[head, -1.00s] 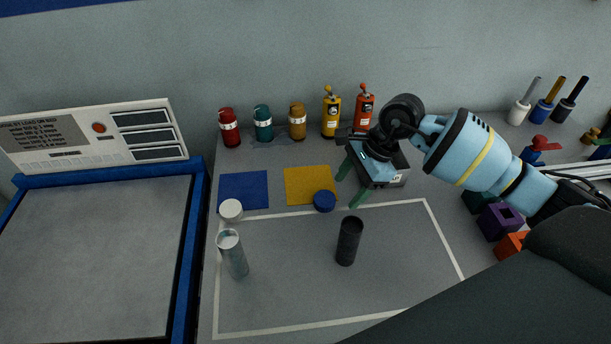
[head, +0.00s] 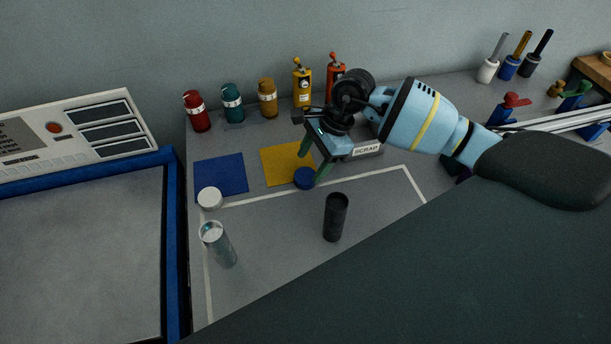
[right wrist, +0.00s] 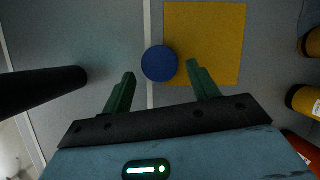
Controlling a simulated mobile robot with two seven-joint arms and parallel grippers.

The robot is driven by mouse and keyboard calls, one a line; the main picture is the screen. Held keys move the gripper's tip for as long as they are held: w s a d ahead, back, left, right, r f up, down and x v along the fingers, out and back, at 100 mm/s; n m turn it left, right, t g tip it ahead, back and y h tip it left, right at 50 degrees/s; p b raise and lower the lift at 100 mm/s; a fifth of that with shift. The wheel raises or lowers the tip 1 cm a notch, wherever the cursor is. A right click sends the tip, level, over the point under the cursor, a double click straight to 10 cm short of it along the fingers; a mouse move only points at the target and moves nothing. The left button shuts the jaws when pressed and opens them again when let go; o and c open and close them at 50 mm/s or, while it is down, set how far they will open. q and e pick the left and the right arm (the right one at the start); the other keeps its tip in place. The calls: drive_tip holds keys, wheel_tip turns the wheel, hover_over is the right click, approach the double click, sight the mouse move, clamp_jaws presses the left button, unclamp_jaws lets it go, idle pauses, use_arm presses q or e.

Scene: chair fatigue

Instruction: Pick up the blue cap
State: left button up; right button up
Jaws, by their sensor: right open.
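The blue cap (head: 305,178) lies at the lower right edge of the yellow square mat (head: 283,162), close to the white tape line. In the right wrist view the blue cap (right wrist: 159,64) is just ahead of the fingertips, between their lines. My right gripper (head: 312,164) is open, its green fingers pointing down beside the cap in the head view. In the right wrist view both fingers of the gripper (right wrist: 160,76) are spread with nothing between them. My left gripper is not in view.
A black cylinder (head: 335,218) stands in front of the cap. A clear cylinder (head: 219,246) and white cap (head: 210,198) are at the left, near the blue mat (head: 221,175). Several bottles line the back, including a red one (head: 197,111). A scrap tray (head: 367,151) sits behind the gripper.

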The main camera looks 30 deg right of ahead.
sight(305, 176)
drive_tip(key=x, duration=0.4)
drive_tip(key=shift+f, duration=0.2)
drive_tip(key=shift+s, duration=0.1)
drive_tip(key=c, duration=0.7)
